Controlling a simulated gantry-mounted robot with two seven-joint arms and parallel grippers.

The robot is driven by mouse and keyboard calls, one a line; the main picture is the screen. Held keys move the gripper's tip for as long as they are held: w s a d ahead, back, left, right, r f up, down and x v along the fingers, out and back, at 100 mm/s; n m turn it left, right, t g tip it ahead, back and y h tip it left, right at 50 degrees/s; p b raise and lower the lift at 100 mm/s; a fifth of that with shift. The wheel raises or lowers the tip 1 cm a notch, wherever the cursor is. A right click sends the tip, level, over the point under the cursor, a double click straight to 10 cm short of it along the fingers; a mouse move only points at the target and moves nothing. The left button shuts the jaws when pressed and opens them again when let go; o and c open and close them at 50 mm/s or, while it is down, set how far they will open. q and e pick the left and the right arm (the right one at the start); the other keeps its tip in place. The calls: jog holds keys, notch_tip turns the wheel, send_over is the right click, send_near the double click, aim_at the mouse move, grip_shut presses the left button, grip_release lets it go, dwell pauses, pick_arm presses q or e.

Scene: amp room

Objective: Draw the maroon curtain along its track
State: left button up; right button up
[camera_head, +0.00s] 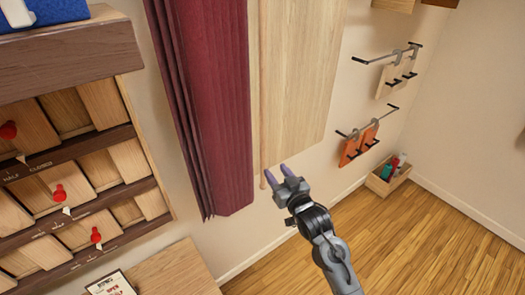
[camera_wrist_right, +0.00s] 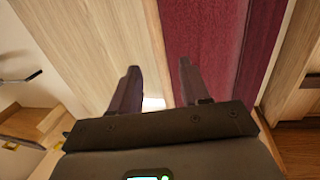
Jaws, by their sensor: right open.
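The maroon curtain (camera_head: 208,95) hangs in gathered folds in the middle of the head view. It also fills the right of the right wrist view (camera_wrist_right: 215,40). A thin wooden rod (camera_head: 262,110) hangs along its right edge, in front of a pale wood panel (camera_head: 300,70). My right gripper (camera_head: 277,172) is open and empty near the rod's lower end, just right of it in the head view. In the right wrist view, a narrow wooden strip (camera_wrist_right: 156,40) shows between the open fingers; I cannot tell the depth gap. My left gripper is out of view.
A wooden cabinet (camera_head: 70,65) with slanted slots and red knobs stands at left. Wall rails with hanging boards (camera_head: 358,143) are on the right, above a small wooden box (camera_head: 388,178) on the floor.

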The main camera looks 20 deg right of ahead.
aim_at(264, 151)
jog(key=w, duration=0.3)
jog(key=w+r+p, duration=0.1)
jog(key=w, duration=0.5)
jog(key=shift+w+a+r+p, duration=0.15)
jog(key=shift+a+r+p, duration=0.05)
jog(key=shift+a+p, duration=0.1)
jog(key=shift+w, duration=0.95)
jog(key=shift+f, duration=0.1)
jog(key=shift+c, duration=0.3)
grip_shut()
